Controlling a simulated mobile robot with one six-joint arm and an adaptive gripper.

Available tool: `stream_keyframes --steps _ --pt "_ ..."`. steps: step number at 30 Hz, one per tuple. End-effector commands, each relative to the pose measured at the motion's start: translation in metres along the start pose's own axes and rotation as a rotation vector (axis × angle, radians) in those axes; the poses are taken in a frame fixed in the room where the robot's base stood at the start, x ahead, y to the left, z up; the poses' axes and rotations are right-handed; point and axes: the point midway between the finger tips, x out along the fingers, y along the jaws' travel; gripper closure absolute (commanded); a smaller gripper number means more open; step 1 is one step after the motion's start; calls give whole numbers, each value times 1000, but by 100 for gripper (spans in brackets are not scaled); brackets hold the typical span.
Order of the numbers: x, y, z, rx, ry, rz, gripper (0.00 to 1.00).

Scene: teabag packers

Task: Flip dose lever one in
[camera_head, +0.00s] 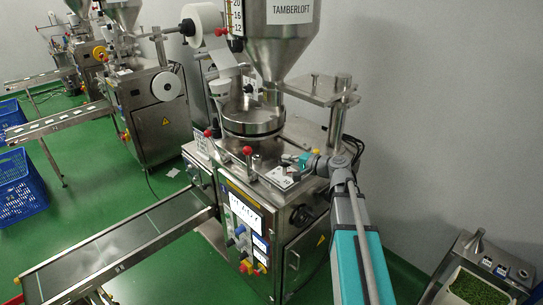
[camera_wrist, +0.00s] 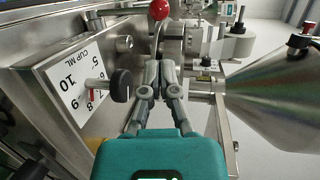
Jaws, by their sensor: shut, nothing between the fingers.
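A red ball knob (camera_wrist: 159,10) sits just beyond my fingertips in the wrist view, apart from them. Red ball knobs also show on the near machine in the head view, one at the front (camera_head: 248,150) and one further left (camera_head: 208,133). I cannot tell which of them is dose lever one. My gripper (camera_wrist: 160,62) is shut and empty, its two fingers together and pointing toward the red ball. In the head view my gripper (camera_head: 288,159) is over the machine top, right of the front red knob and below the round metal turntable (camera_head: 252,118).
A dial plate (camera_wrist: 68,82) marked "CUP ML" with a black knob (camera_wrist: 121,85) is close left of my fingers. The steel hopper (camera_head: 278,45) rises behind. A conveyor (camera_head: 130,245) extends front left. Blue crates (camera_head: 22,180) stand far left. A bin of green leaves (camera_head: 478,287) is lower right.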

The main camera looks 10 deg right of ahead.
Motion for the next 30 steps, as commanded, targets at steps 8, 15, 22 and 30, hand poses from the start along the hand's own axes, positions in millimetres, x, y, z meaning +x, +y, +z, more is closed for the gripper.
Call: stream_keyframes --steps 8,15,22,30 --pt "23 1 0 0 -2 0 100" --pt "59 1 -1 0 -2 0 100" --pt "94 1 -1 -1 -3 1 100" --pt "126 1 -1 0 -1 1 100"
